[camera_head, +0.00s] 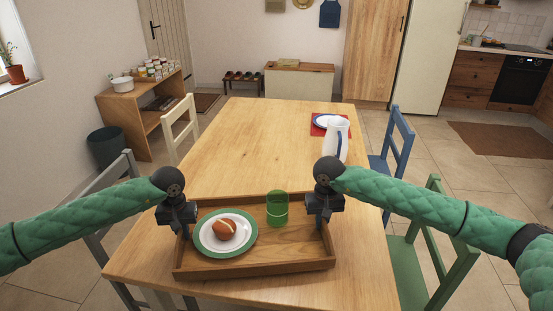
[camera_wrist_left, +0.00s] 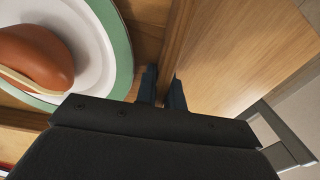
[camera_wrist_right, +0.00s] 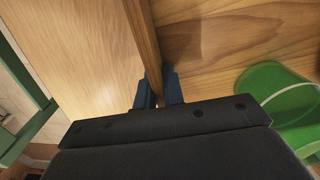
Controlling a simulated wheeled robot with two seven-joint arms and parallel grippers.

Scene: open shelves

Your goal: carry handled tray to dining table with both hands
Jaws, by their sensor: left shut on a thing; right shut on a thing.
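The wooden handled tray (camera_head: 255,267) is at the near end of the wooden dining table (camera_head: 235,140), over its top. I cannot tell whether it rests on the table or hangs just above it. It holds a green-rimmed white plate (camera_head: 209,249) with a brown food item (camera_head: 224,230) and a green glass (camera_head: 277,209). My left gripper (camera_head: 186,232) is shut on the tray's left side wall, which shows between its fingers in the left wrist view (camera_wrist_left: 162,92). My right gripper (camera_head: 322,222) is shut on the right side wall, also seen in the right wrist view (camera_wrist_right: 159,92).
Chairs flank the table, including a blue one (camera_head: 400,140) and a green one (camera_head: 432,250). The table's middle is clear.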

